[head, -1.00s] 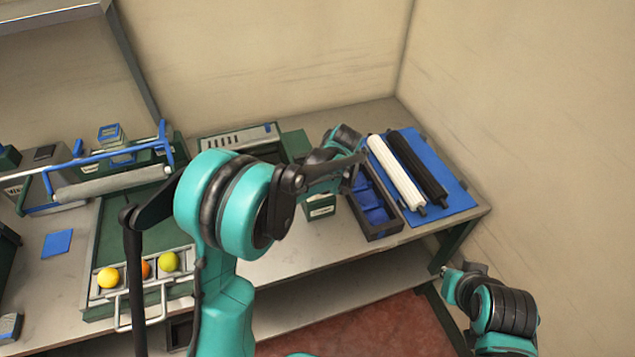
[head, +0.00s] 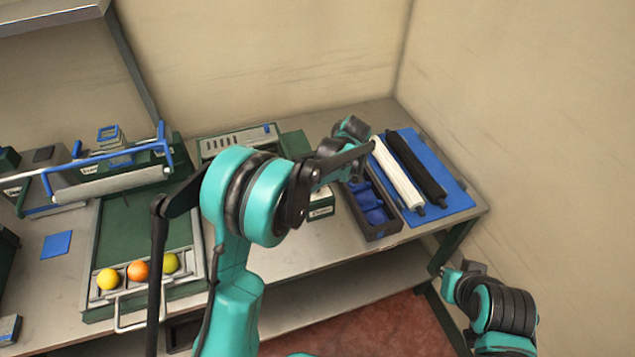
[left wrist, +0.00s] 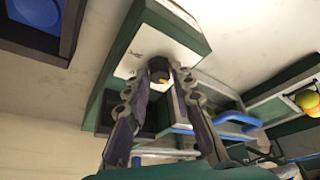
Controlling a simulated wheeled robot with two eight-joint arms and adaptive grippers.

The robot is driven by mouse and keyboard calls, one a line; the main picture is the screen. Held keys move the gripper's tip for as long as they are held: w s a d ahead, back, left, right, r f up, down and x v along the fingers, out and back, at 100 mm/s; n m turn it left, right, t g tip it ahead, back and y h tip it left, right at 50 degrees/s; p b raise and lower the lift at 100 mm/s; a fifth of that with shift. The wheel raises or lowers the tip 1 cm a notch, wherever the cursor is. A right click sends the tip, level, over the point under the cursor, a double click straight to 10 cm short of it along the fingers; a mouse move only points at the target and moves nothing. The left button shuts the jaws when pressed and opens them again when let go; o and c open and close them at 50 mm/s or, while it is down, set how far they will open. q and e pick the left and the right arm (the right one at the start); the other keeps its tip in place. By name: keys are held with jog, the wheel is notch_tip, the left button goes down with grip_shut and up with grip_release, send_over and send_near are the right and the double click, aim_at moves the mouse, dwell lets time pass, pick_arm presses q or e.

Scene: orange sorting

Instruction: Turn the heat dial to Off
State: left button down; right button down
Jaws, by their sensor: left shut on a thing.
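The heat dial (left wrist: 158,66) is a small dark knob with a yellow mark, on the pale face of a green box (left wrist: 192,28) in the left wrist view. My left gripper (left wrist: 160,77) is shut on the dial, with one finger on each side of it. The fingers and the small size of the knob hide its setting. In the head view, a green box with a pale label (head: 320,205) stands beside the crate, partly behind my left arm. The left fingertips cannot be made out there. Part of my right arm shows at the lower right, without a clear gripper.
A blue mat (head: 455,190) holds a white and a black roller. A green tray (head: 125,225) at the left holds a yellow, an orange and a yellow-green fruit.

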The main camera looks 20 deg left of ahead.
pick_arm(q)
jog(key=c, duration=1.3)
grip_release()
jog(key=v, duration=1.2)
jog(key=shift+a, duration=0.1)
